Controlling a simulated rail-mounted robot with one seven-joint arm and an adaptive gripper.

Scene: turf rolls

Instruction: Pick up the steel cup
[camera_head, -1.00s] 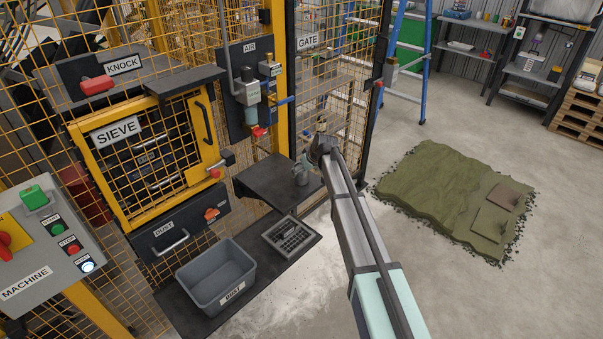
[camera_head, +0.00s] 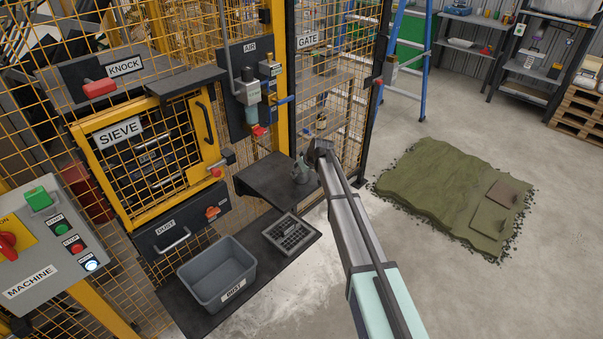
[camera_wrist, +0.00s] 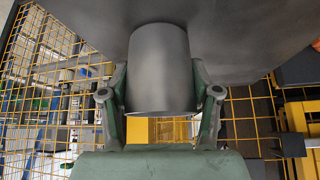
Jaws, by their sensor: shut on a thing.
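The steel cup (camera_wrist: 162,75) is a plain grey cylinder in the middle of the wrist view. My gripper (camera_wrist: 160,92) has one finger on each side of it and is shut on it. In the head view my gripper (camera_head: 302,172) is at the dark shelf (camera_head: 262,184) below the air panel. It is small there, and I cannot clearly tell the cup from the gripper. The cup's far end meets the dark surface in the wrist view; I cannot tell whether it touches it.
A grey dust bin (camera_head: 217,272) and a grated tray (camera_head: 290,232) stand on the lower ledge. The yellow mesh fence and gate (camera_head: 308,40) are close behind the shelf.

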